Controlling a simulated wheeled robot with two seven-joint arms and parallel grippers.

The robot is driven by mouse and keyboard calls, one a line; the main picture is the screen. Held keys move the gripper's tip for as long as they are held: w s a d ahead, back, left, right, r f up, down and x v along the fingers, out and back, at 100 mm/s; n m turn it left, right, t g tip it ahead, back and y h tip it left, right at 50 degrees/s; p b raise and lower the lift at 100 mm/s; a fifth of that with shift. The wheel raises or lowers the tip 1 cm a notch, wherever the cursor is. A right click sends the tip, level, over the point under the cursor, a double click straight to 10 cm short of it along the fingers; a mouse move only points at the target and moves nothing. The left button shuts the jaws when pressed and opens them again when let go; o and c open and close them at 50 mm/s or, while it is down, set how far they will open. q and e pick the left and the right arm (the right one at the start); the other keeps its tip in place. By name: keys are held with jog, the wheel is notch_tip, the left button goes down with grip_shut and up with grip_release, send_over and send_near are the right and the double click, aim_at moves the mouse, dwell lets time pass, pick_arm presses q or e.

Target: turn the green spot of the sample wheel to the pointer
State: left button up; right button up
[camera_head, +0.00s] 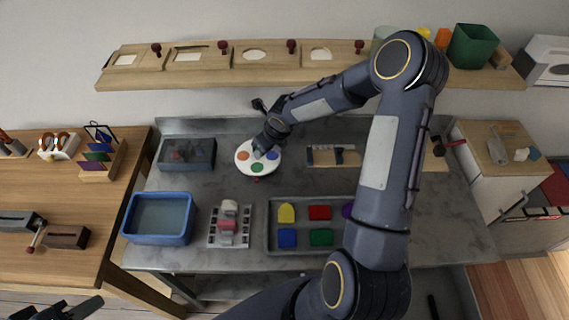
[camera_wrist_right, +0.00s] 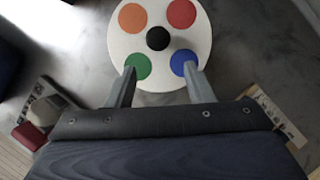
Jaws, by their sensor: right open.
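The sample wheel (camera_head: 244,164) is a white disc on the grey worktop. The right wrist view shows its face (camera_wrist_right: 160,17) with orange, red, blue and green spots around a black centre knob (camera_wrist_right: 158,38). The green spot (camera_wrist_right: 138,66) is at the lower left there. My right gripper (camera_wrist_right: 161,70) is open over the wheel, its fingertips by the green and blue spots; contact cannot be told. A small dark red piece (camera_head: 257,179) at the wheel's front edge may be the pointer. My left gripper (camera_head: 68,307) is at the bottom left, away from the wheel.
A grey bin (camera_head: 187,153) stands left of the wheel, a blue bin (camera_head: 158,218) front left. A tray (camera_head: 275,246) of coloured blocks lies in front. A tool rack (camera_head: 325,158) lies to the right. A wooden shelf (camera_head: 215,78) runs along the back wall.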

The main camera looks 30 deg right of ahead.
jog(key=s+d, duration=0.2)
jog(key=s, duration=0.7)
jog(key=shift+d+b, duration=0.2)
jog(key=shift+b, duration=0.1)
